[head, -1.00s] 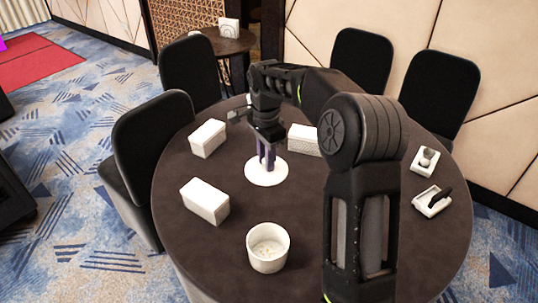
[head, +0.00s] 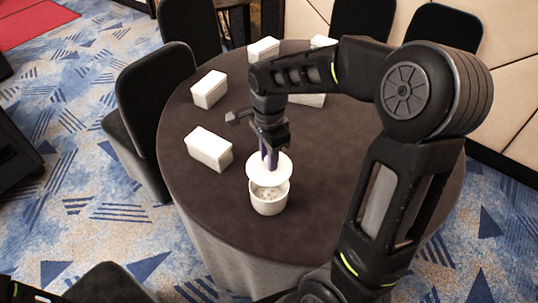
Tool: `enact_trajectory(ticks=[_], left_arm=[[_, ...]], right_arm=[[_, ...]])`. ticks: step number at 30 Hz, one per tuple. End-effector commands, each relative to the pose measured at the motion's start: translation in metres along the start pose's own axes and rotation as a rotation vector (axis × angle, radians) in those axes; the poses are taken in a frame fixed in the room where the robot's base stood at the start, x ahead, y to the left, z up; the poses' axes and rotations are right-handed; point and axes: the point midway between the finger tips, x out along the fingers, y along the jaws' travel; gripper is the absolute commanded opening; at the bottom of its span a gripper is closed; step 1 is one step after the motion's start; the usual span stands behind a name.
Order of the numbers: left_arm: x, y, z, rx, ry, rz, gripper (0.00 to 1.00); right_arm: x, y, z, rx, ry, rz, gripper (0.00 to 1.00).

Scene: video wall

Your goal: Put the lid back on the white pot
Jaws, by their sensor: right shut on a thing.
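The white pot (head: 270,205) stands upright on the round dark table. Its opening faces up, and a speckled interior shows at the front. My right gripper (head: 269,160) is shut on the white round lid (head: 257,170), with its fingers pointing down at the lid's middle. The lid looks roughly level. In the head view it overlaps the back part of the pot's opening, and the front part is uncovered. The exact gap between lid and rim is hard to tell. My left gripper is not in view.
White boxes (head: 208,149) stand on the left and far parts of the round table (head: 215,205). Black chairs (head: 155,90) surround it. My right arm hides much of the table's right side. The tabletop around the pot is mostly clear.

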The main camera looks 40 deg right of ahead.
Motion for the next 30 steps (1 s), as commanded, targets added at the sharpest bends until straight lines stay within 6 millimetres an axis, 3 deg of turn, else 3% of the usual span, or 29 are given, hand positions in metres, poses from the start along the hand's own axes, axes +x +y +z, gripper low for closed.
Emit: enact_trajectory(ticks=[21,30], left_arm=[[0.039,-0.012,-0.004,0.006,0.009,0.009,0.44],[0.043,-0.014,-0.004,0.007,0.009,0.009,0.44]], right_arm=[[0.057,0.0,0.0,-0.001,0.0,0.0,0.0],[0.063,0.0,0.0,0.0,0.0,0.0,0.0]])
